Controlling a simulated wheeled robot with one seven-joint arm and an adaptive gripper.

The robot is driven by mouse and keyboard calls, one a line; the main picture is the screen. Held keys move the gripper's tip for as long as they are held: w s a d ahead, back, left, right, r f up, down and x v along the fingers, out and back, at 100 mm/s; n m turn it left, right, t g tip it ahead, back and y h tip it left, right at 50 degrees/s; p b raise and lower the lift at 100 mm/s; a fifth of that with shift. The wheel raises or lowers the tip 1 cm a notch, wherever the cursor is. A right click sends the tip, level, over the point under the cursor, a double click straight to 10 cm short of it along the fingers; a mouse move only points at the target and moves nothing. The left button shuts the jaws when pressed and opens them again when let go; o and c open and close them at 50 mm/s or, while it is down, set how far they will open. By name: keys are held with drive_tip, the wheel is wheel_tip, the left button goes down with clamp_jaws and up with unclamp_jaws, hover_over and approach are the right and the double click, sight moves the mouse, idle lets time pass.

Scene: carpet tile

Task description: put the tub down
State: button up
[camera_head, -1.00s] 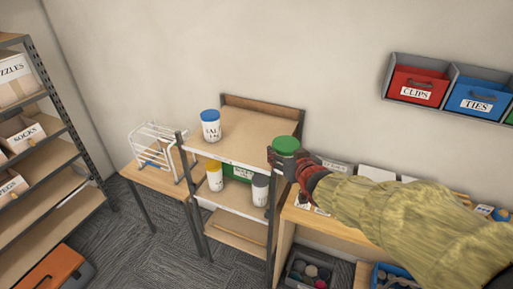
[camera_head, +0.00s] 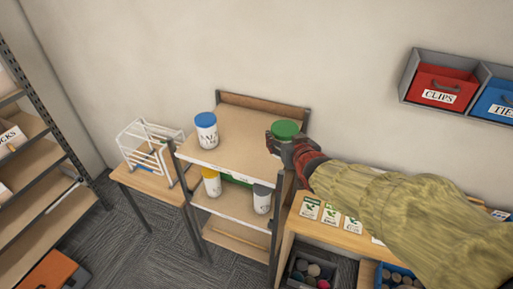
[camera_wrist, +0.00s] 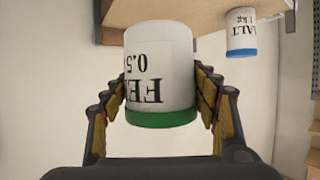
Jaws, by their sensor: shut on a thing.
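The tub is white with a green lid and black lettering that starts "FE". In the wrist view the tub (camera_wrist: 160,70) is held between the finger pads of my gripper (camera_wrist: 160,95), and it appears upside down there. In the head view its green lid (camera_head: 285,130) shows above my gripper (camera_head: 283,146), which covers most of the tub's body. It is at the right side of the shelf unit's top board (camera_head: 240,137). Whether its base touches the board is hidden.
A white tub with a blue lid (camera_head: 206,131), marked as salt, stands at the top board's left; it also shows in the wrist view (camera_wrist: 242,32). Yellow-lidded (camera_head: 212,184) and grey-lidded (camera_head: 262,200) tubs stand one shelf below. The top board's middle is clear.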

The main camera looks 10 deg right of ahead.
drive_tip(key=w+a+f, duration=0.1)
drive_tip(key=w+f, duration=0.2)
drive_tip(key=w, duration=0.1)
drive_tip(key=w+a+f, duration=0.2)
drive_tip(key=w+f, duration=0.1)
drive_tip(key=w, duration=0.1)
drive_tip(key=w+a+f, duration=0.2)
drive_tip(key=w+f, duration=0.1)
drive_tip(key=shift+w+f, duration=0.25)
drive_tip(key=shift+w, duration=0.15)
drive_tip(key=shift+f, duration=1.45)
drive_tip(key=shift+f, duration=0.1)
drive_tip(key=o, duration=1.6)
drive_tip(key=shift+f, duration=0.1)
drive_tip(key=shift+c, duration=0.2)
drive_tip(key=shift+o, duration=0.4)
